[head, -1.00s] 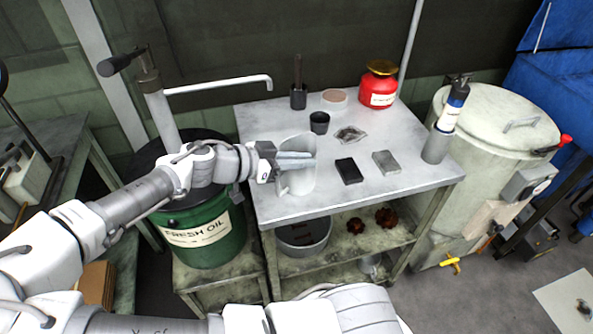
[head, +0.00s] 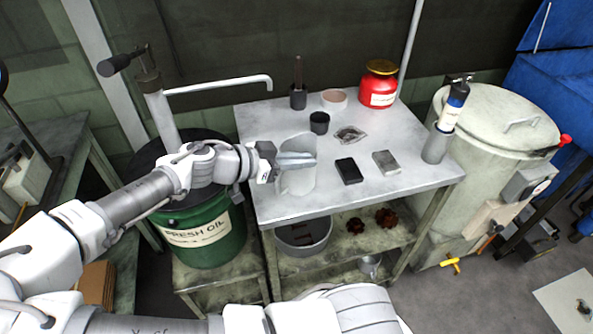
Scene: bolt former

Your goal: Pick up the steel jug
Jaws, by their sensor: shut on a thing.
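The steel jug (head: 297,180) is a pale grey, open-topped vessel near the left front of the metal table. It looks upright; whether its base touches the tabletop I cannot tell. My gripper (head: 296,160) reaches in from the left with its fingers level at the jug's upper part. It is shut on the jug. The fingers hide part of the jug's wall, and the exact contact is too small to make out.
On the metal table (head: 420,168) stand a dark cup (head: 319,123), a black block (head: 348,171), a grey block (head: 386,162) and a red can (head: 379,85). A green oil drum (head: 205,232) with a pump stands left. A pale tank (head: 497,150) stands right.

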